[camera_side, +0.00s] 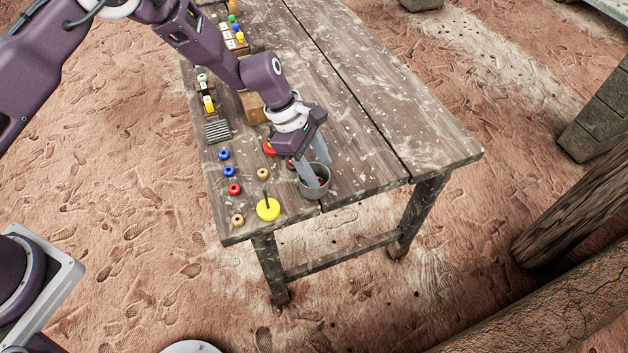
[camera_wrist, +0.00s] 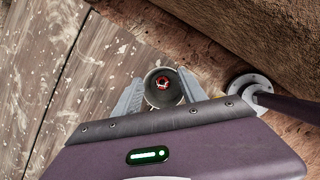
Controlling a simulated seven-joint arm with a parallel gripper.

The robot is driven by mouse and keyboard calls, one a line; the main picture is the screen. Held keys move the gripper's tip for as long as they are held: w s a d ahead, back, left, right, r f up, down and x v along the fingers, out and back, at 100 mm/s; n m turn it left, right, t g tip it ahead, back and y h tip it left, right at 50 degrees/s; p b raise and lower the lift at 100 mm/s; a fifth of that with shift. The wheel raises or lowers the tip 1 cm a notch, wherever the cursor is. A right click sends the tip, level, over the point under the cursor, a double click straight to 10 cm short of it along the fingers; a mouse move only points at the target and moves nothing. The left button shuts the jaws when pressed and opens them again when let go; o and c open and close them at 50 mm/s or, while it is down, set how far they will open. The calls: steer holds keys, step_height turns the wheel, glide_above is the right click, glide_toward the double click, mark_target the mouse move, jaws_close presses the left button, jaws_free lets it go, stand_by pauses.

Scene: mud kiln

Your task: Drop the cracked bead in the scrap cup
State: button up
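The scrap cup (camera_side: 314,190) is a small grey cup near the front edge of the table. In the wrist view the cup (camera_wrist: 150,99) shows from above, between my fingers. The fingers are spread apart and empty in the wrist view (camera_wrist: 160,75).
Loose beads lie left of the cup: blue (camera_side: 224,154), red (camera_side: 234,188) and tan (camera_side: 237,219). A yellow disc with a peg (camera_side: 268,210) stands near the front edge. A ribbed grey block (camera_side: 217,131) and a wooden block (camera_side: 253,107) are farther back. The table's right side is clear.

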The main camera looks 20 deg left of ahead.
steer(key=v, duration=0.7)
steer(key=shift+r, duration=0.15)
steer(key=s+a+r+m+t+y, duration=0.1)
steer(key=s+a+r+m, duration=0.3)
steer(key=r, duration=0.6)
steer(key=s+a+r+m+t, duration=0.1)
steer(key=s+a+r+m, duration=0.3)
steer(key=r, duration=0.5)
steer(key=s+a+r+m+t+y, duration=0.1)
steer(key=s+a+m, duration=0.4)
steer(key=s, duration=0.6)
steer(key=s+a+r+m+t+y, duration=0.2)
steer(key=s+a+r+m, duration=0.2)
steer(key=s+a, duration=0.3)
steer(key=s, duration=0.4)
steer(key=shift+r+m+y, duration=0.25)
steer(key=shift+m+y, duration=0.05)
steer(key=shift+m, duration=0.1)
